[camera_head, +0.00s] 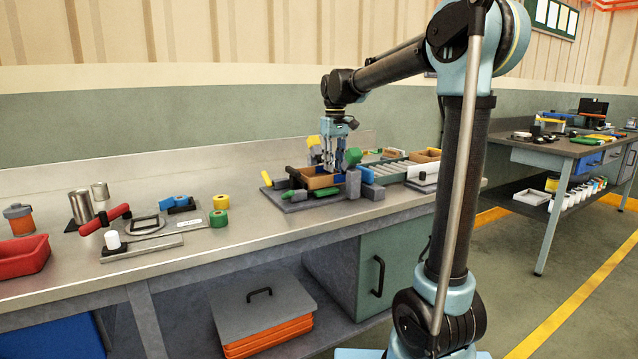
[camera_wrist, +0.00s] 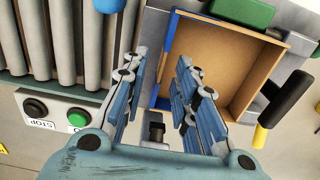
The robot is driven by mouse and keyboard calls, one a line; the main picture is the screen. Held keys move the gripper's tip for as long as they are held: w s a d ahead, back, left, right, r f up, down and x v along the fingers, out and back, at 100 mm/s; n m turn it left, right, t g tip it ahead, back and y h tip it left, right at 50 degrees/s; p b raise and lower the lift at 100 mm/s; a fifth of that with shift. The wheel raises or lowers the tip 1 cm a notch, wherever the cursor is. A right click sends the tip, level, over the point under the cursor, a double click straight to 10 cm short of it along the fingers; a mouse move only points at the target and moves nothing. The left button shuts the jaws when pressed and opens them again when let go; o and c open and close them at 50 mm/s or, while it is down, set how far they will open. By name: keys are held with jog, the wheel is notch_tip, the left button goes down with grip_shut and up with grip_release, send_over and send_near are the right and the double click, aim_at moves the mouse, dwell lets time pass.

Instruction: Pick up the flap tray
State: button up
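The flap tray appears to be the open brown box (camera_head: 318,180) on the dark fixture on the bench; I cannot make out a flap for certain. In the wrist view the tray (camera_wrist: 225,60) lies right of centre, its inside empty and a blue strip along its left edge. My gripper (camera_head: 340,166) points down at the tray's right end. In the wrist view my gripper (camera_wrist: 163,78) is open, with the tray's blue-edged side seen in the gap between the fingers. I cannot tell whether the fingers reach below the rim or touch it.
Grey rollers (camera_wrist: 65,40) run beside the tray, with a stop/start button box (camera_wrist: 55,112) near them. Green block (camera_wrist: 242,12) and black-yellow handle (camera_wrist: 285,105) sit close around the tray. Another wooden tray (camera_head: 427,155) lies beyond the rollers. Tools crowd the bench's left half.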

jog(key=shift+f, duration=1.3)
jog(key=shift+c, duration=0.3)
grip_shut()
jog(key=shift+r, duration=0.15)
